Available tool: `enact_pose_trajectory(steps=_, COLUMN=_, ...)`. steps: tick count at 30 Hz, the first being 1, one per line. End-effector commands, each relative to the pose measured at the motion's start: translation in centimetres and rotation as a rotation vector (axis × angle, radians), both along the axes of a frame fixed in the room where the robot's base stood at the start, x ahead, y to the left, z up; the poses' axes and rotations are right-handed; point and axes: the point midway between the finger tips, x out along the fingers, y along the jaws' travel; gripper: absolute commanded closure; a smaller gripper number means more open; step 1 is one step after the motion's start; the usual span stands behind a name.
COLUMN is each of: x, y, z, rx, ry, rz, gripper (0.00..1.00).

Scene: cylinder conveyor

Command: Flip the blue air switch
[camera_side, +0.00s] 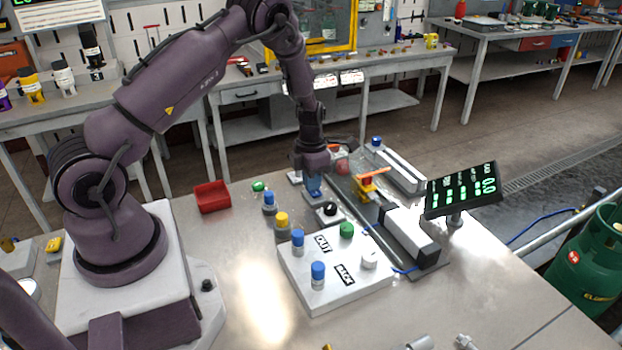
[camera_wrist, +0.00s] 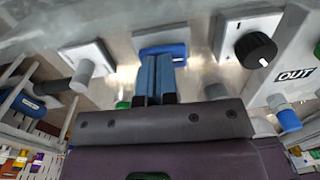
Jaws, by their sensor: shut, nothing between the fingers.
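The blue air switch (camera_wrist: 179,50) shows in the wrist view as a blue lever on a pale plate, straight ahead of my fingertips. My gripper (camera_wrist: 160,62) is shut and empty, its two blue fingers together and overlapping the lever's lower part in the picture. I cannot tell whether they touch it. In the side view my gripper (camera_side: 314,190) points down low over the table, just behind the black knob (camera_side: 330,208). There the fingers and hand hide most of the switch.
In the wrist view a plate with a grey switch (camera_wrist: 82,76) is to the left and the black knob (camera_wrist: 255,50) to the right. A white button box (camera_side: 325,291), capped cylinders (camera_side: 282,220), a red tray (camera_side: 212,197) and the conveyor parts (camera_side: 410,231) stand around.

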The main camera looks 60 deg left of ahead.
Motion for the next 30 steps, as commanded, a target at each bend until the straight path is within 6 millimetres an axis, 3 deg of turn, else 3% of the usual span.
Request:
enact_pose_trajectory(steps=4, x=-0.1, y=-1.0, z=0.1, rx=-0.007, ry=0.005, rz=-0.005, gripper=1.00)
enact_pose_trajectory(steps=17, x=0.0, y=-0.9, z=0.7, rx=-0.002, ry=0.000, rz=-0.003, gripper=1.00)
enact_pose_trajectory(steps=23, x=0.1, y=-1.0, z=4.0, rx=-0.003, ry=-0.001, rz=-0.004, gripper=1.00)
enact_pose_trajectory(steps=30, x=0.0, y=-1.0, z=9.6, rx=-0.004, ry=-0.002, rz=-0.004, gripper=1.00)
